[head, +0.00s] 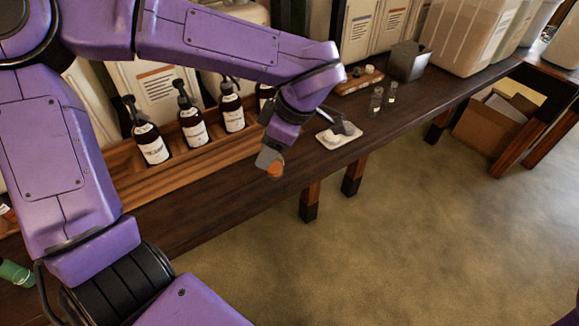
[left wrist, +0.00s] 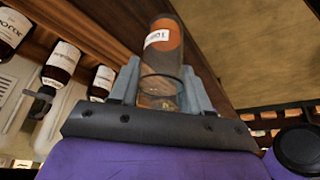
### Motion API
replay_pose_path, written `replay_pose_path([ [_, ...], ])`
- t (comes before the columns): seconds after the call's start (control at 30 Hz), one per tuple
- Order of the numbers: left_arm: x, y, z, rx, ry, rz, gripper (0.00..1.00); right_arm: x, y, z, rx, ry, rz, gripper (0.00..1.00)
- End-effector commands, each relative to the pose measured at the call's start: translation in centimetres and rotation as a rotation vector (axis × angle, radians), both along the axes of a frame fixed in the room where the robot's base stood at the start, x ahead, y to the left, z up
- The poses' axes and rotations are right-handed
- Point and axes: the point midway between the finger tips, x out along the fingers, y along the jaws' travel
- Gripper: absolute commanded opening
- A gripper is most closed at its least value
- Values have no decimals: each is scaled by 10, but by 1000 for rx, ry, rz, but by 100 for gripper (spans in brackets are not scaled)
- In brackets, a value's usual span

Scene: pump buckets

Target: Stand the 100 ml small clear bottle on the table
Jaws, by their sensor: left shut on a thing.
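My left gripper (head: 272,160) points down and is shut on a small clear bottle (left wrist: 161,85). In the left wrist view the bottle sits between both fingers; its far part is orange-brown with a white label, and its near part is clear. In the head view only its orange end (head: 274,170) shows below the fingertips; the rest is hidden by the gripper. The bottle appears in front of the dark wooden table (head: 215,215) near its front edge; I cannot tell its height above the top. My right gripper is not in view.
Several dark pump bottles (head: 193,118) stand in a wooden tray (head: 120,195) on the left. A white dish (head: 334,140) lies right of my gripper. Small clear bottles (head: 376,102) and a grey metal box (head: 408,62) stand farther right. Tabletop between dish and bottles is clear.

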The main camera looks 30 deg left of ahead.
Motion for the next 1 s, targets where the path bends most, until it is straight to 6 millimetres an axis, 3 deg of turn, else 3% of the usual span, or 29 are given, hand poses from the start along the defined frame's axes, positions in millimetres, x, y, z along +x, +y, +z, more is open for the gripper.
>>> replay_pose_path([
  [0.3,80,30,-38,4,4,10,15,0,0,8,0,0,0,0],
  [0.5,112,42,-81,3,4,6,15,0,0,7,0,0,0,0],
  [0.7,127,48,-103,2,5,4,15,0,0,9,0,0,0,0],
  [0.83,127,47,-124,2,3,2,15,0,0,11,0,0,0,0],
  [1.0,127,47,-128,2,1,4,15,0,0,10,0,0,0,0],
])
